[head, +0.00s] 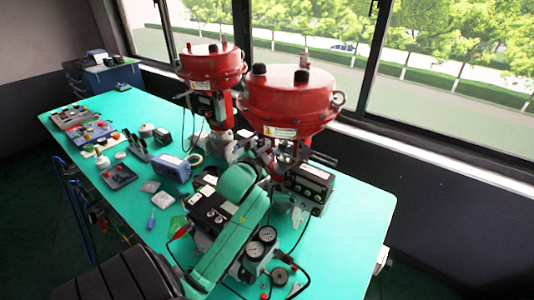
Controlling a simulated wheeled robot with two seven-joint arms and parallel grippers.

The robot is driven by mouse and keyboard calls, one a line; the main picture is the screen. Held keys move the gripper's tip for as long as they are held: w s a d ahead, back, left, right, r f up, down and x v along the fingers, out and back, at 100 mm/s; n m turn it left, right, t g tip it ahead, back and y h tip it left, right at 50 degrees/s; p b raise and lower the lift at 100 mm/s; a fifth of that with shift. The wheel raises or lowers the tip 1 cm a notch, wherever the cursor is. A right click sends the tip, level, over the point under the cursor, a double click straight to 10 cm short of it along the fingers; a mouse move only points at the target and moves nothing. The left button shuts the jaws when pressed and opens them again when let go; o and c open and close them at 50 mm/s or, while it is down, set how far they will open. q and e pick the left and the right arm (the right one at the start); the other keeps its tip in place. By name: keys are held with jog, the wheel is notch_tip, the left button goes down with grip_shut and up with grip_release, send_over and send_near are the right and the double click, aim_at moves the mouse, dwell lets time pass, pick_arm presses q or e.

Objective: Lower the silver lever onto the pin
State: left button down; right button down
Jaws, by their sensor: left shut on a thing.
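My left arm comes in from the lower left, and its teal wrist reaches to the middle of the table. My left gripper (266,158) is at the near side of the large red valve actuator (289,98), beside the black positioner box (308,183). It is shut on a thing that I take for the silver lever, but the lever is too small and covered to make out. The pin cannot be made out among the dark parts under the actuator. My right gripper is not in view.
A second red actuator (211,62) stands behind on the left. Two round gauges (261,242) on a unit lie close to my forearm. A blue box (172,166) and several small parts crowd the left of the green table (350,235). Its right end is clear.

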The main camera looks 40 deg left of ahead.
pick_arm(q)
jog(key=shift+r, duration=0.1)
jog(key=shift+d+r+m+y+p, duration=0.1)
jog(key=shift+r+m+y+p, duration=0.2)
jog(key=shift+r+m+p, duration=0.4)
jog(key=c, duration=0.9)
grip_release()
jog(key=shift+o, duration=0.2)
